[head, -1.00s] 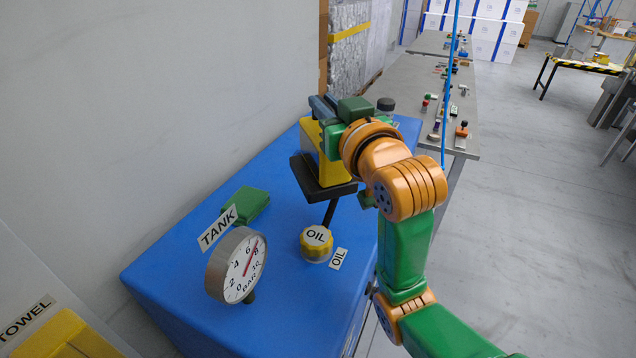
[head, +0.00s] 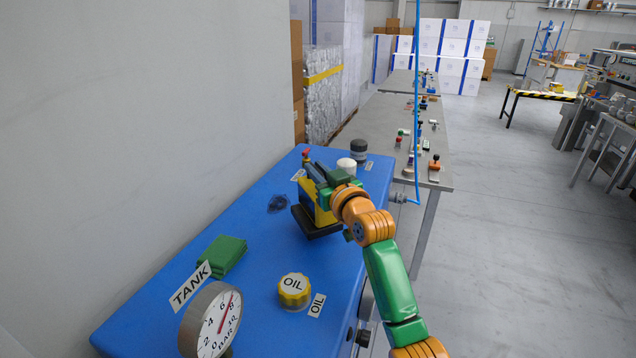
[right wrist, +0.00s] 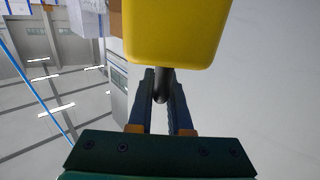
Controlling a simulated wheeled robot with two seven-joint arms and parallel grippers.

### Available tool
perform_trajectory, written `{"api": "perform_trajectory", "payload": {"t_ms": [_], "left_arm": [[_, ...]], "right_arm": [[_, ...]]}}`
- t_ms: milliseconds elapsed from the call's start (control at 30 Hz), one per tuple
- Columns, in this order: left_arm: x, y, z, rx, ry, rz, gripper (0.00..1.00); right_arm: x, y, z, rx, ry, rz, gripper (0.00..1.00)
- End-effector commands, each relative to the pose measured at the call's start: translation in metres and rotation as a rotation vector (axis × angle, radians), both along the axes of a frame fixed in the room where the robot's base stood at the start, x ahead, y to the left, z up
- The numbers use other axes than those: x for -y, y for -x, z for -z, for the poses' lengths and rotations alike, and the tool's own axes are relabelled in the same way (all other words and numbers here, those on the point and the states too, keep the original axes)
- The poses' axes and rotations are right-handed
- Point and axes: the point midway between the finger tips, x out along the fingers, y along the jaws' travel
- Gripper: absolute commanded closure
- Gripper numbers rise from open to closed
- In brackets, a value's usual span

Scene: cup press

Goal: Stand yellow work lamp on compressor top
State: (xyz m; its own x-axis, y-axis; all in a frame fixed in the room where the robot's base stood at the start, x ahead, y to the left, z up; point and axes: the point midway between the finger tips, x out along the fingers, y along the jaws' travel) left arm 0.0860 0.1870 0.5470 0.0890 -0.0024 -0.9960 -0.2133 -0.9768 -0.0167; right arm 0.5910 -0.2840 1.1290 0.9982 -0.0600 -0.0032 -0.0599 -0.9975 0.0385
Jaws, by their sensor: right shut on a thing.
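The yellow work lamp (head: 323,212) with a dark frame is over the far half of the blue compressor top (head: 255,250) in the head view. My right gripper (head: 322,180) is shut on its dark handle. The right wrist view shows the fingers (right wrist: 160,98) around the handle, with the yellow lamp body (right wrist: 172,30) beyond. A dark patch like a shadow lies on the blue top left of the lamp, apart from it. I cannot tell for sure whether the lamp touches the top. My left gripper is not in view.
The oil cap (head: 294,290), tank gauge (head: 212,322) and green block (head: 223,255) stand on the near part of the top. A red knob (head: 306,153), white cap (head: 346,165) and dark cap (head: 358,148) are near its far end. A blue hose (head: 417,100) hangs right.

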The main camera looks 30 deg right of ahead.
Motion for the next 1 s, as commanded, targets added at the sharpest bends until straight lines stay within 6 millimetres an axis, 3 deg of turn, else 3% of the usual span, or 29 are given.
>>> {"api": "perform_trajectory", "payload": {"t_ms": [300, 467, 500, 600, 1000], "left_arm": [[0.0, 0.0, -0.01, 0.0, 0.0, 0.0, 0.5], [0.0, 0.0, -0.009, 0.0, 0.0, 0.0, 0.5], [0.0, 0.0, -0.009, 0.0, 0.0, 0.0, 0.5], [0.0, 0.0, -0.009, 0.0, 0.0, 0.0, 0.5], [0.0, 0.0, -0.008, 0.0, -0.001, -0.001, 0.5]], "right_arm": [[0.004, -0.004, 0.034, 0.004, 0.0, 0.003, 1.0], [0.004, -0.004, 0.036, 0.004, 0.0, 0.003, 1.0], [0.004, -0.004, 0.038, -0.002, 0.0, 0.002, 0.77], [0.004, -0.004, 0.038, -0.002, 0.0, 0.002, 0.53], [0.003, 0.004, 0.037, 0.002, 0.001, 0.002, 0.53]]}}
